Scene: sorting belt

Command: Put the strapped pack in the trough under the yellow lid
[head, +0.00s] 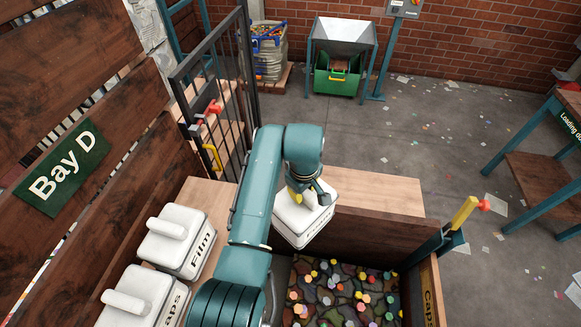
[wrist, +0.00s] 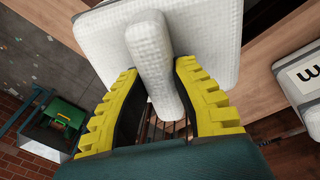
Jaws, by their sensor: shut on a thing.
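My gripper (head: 298,190) has its yellow ridged fingers closed around the bar handle of a white lid (head: 292,219). In the wrist view my gripper (wrist: 153,80) has one finger on each side of the upright white handle (wrist: 151,50), with the lid's broad white face (wrist: 212,35) behind it. The lid's dark label is partly hidden and I cannot read it fully. It sits at the counter edge beside the open trough; I cannot tell whether it touches the wood. I see no yellow lid and no strapped pack in either view.
White lids marked Film (head: 176,243) and Caps (head: 142,297) lie at left. An open trough (head: 375,236) of coloured caps lies at lower right. A dark barred gate (head: 222,100) stands behind. A green bin (head: 338,82) under a hopper is farther off. The floor between is open.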

